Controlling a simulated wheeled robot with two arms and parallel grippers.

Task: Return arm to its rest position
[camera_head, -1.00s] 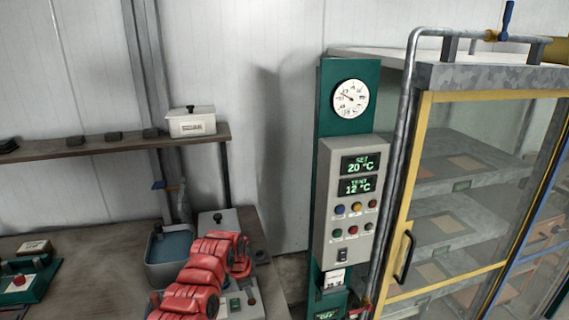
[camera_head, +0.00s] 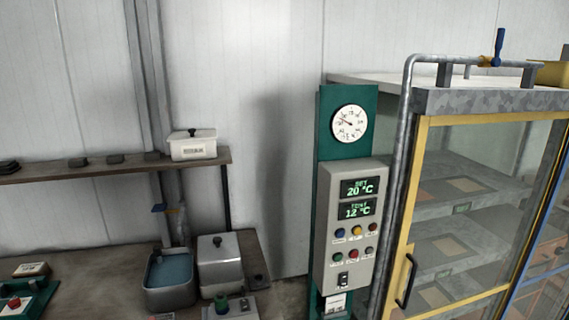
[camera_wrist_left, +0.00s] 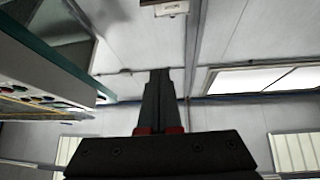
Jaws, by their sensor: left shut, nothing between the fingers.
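My left gripper (camera_wrist_left: 160,76) shows in the left wrist view, with its two dark fingers together and nothing between them. It is clear of any surface that I can see. No arm or gripper of mine shows in the head view. My right gripper is in neither view.
A grey control panel (camera_head: 326,230) with a dial (camera_head: 349,123) stands beside a yellow-framed glass cabinet (camera_head: 412,190). On the left are a bench, a water-filled tub (camera_head: 171,271), a lidded metal box (camera_head: 220,262) and a shelf (camera_head: 110,170) bearing a white box (camera_head: 193,145).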

